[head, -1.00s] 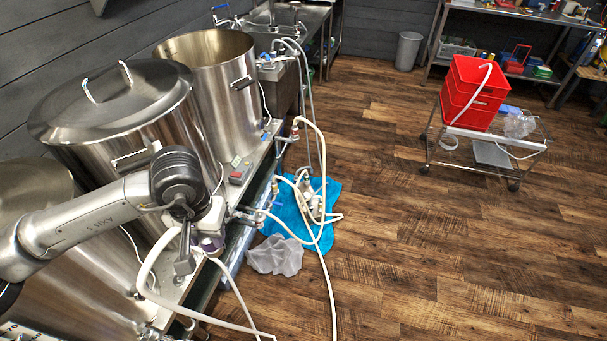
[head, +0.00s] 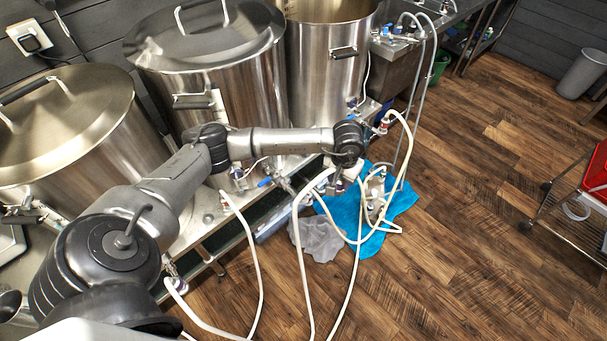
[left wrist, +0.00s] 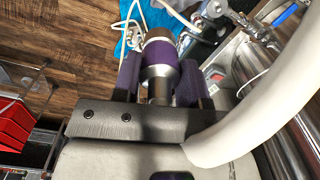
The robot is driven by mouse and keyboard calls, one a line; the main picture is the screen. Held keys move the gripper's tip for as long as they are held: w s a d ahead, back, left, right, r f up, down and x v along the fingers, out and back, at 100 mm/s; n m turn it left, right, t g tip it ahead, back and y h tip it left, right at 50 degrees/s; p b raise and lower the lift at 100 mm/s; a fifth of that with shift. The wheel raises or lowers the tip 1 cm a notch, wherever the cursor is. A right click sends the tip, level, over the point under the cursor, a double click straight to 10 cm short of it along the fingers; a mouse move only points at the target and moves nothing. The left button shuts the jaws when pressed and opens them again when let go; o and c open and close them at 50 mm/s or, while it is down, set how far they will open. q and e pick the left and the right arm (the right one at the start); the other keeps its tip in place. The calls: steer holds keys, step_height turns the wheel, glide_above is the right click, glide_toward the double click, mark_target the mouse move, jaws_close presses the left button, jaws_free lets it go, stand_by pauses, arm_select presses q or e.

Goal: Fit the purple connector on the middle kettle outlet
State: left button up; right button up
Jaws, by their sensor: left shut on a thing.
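The purple connector (left wrist: 160,55) is held between the two dark fingers of my left gripper (left wrist: 160,75), with its metal end facing away from the palm. A thick white hose (left wrist: 262,95) curves past the gripper in the left wrist view. In the head view my left gripper (head: 343,178) is in front of the kettle bench, and the wrist partly hides it. The middle kettle (head: 232,75) is lidded steel. Its outlet valve (head: 284,184), with a blue handle, points out to the left of the gripper. The connector looks apart from it. My right gripper is not in view.
A lidded kettle (head: 70,125) stands at left and an open kettle (head: 328,55) at right. White hoses (head: 296,250) trail onto the floor. A blue cloth (head: 402,204) and a grey cloth (head: 318,240) lie below. The wooden floor at right is clear up to a trolley (head: 545,215).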

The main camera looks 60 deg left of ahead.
arm_select(q)
steer(key=s+a+f+n, duration=0.1)
steer(key=s+a+f, duration=0.25)
steer(key=a, duration=0.25)
steer(key=s+a+f+n, duration=0.1)
steer(key=s+a+f, duration=0.1)
steer(key=a+f, duration=0.3)
steer(key=shift+a+f+b, duration=0.2)
steer(key=shift+f+b, duration=0.5)
steer(key=shift+f, duration=0.15)
steer(key=shift+a+f+b, duration=0.2)
steer(key=shift+f+b, duration=0.45)
steer(key=shift+f, duration=0.25)
steer(key=shift+a+f+b, duration=0.2)
steer(key=shift+f+b, duration=0.5)
steer(key=shift+f, duration=0.15)
steer(key=shift+s+f+b, duration=0.1)
steer(key=shift+f+b, duration=0.6)
steer(key=shift+b, duration=0.05)
steer(key=shift+f+b, duration=1.3)
steer(key=shift+b, duration=0.15)
steer(key=o, duration=1.1)
steer(key=shift+r, duration=0.1)
step_height(320, 180, up, 14)
steer(key=p, duration=0.2)
